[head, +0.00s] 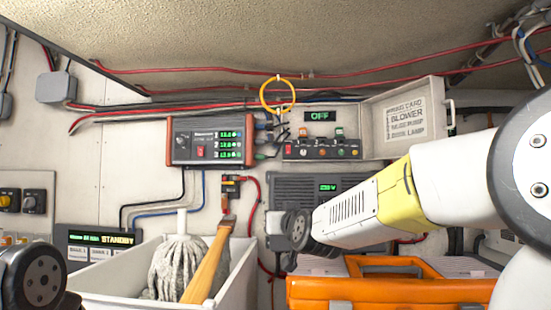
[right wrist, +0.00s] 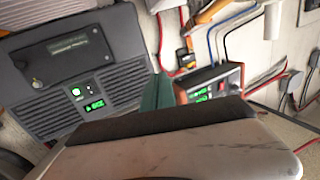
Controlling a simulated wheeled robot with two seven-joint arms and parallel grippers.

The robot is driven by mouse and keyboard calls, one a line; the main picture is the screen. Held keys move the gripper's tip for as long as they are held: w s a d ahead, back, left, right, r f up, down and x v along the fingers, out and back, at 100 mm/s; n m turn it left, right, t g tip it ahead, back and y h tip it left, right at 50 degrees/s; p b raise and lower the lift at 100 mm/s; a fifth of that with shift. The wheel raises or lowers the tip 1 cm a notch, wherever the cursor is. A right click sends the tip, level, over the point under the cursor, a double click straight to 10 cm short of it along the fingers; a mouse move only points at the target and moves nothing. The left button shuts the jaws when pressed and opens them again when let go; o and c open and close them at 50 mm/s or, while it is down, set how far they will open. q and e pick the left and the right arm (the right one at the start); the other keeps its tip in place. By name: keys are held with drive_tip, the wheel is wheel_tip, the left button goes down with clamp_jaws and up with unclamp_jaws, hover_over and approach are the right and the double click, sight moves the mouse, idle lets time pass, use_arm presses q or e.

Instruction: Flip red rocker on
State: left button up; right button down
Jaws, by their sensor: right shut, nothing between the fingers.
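A red rocker (head: 201,152) sits on the front of a dark instrument box with red ends (head: 181,148), left of its green number displays. Whether it is tipped on or off is too small to tell. The instrument box also shows, rotated, in the right wrist view (right wrist: 208,86). My right gripper (head: 281,231) is shut and empty, in front of the grey vented unit, below and right of the instrument box and apart from it. In the right wrist view its pale body fills the bottom. My left gripper is out of view; only a dark arm part shows at lower left.
An open switch box (head: 321,151) with small coloured switches sits right of the instrument box, under an OFF display (head: 320,116). A yellow ring (head: 278,109) hangs above. A white bin (head: 230,278) with a mop (head: 178,265) and an orange case (head: 390,292) stand below.

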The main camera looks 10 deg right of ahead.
drive_tip(key=w+d+r+m+t+h, duration=0.1)
drive_tip(key=w+d+r+t+h, duration=0.1)
drive_tip(key=w+r+t+h, duration=0.1)
drive_tip(key=w+d+r+m+t+h, duration=0.1)
drive_tip(key=r+t+h, duration=0.3)
drive_tip(key=r, duration=0.4)
drive_tip(key=shift+w+d+r+m+h, duration=0.15)
drive_tip(key=shift+w+d+m+h, duration=0.2)
drive_tip(key=shift+w+m+h, duration=0.5)
approach(288, 150)
wheel_tip(288, 150, up, 4)
drive_tip(key=w, duration=0.1)
drive_tip(key=w+d, duration=0.1)
drive_tip(key=w, duration=0.1)
drive_tip(key=shift+w, duration=0.3)
drive_tip(key=shift+w+d, duration=0.1)
drive_tip(key=shift+w, duration=0.3)
drive_tip(key=shift+f, duration=0.2)
